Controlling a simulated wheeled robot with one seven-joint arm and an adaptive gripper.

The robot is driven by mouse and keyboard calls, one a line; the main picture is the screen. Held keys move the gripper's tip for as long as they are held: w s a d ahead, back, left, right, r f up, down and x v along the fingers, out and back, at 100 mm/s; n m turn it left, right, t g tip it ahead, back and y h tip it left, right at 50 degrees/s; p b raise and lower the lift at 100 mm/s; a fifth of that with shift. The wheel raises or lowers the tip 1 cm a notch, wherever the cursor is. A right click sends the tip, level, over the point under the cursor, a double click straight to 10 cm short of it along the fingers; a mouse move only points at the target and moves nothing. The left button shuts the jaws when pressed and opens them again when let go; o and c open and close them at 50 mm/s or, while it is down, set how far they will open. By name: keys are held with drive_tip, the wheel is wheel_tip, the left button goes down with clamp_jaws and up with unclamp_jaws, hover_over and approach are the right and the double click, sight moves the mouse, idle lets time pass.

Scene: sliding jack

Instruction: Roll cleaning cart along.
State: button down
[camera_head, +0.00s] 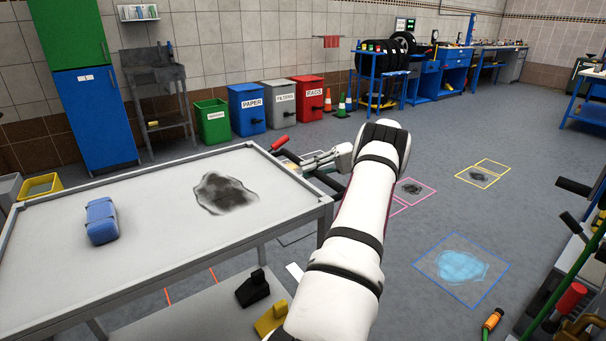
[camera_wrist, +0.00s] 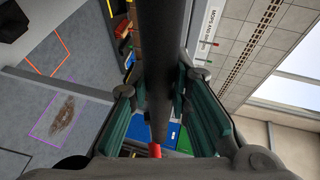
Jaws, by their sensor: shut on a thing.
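My gripper (camera_head: 308,162) reaches over the right edge of a grey table, in the upper middle of the head view. It is shut on a dark bar (camera_wrist: 157,70), which runs between its teal-padded fingers in the wrist view. A red end (camera_wrist: 155,150) shows at the bar's lower end there. In the head view a red grip (camera_head: 279,143) shows just beyond the table edge, beside my gripper. I take the bar for the cleaning cart's handle. The cart's body is mostly hidden behind the table and my arm, so I cannot tell its full shape.
The grey table (camera_head: 150,185) stands at the left with a blue sponge (camera_head: 102,221) and a dark stain on it. Bins, including a red one (camera_head: 307,92), and cones line the back wall. Open floor with marked stain patches (camera_head: 461,266) lies right of my arm.

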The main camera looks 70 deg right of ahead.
drive_tip(key=shift+s+d+f, duration=0.1)
drive_tip(key=shift+s+d, duration=0.15)
drive_tip(key=shift+d, duration=0.1)
drive_tip(key=c, duration=1.5)
unclamp_jaws()
drive_tip(key=shift+o, duration=0.2)
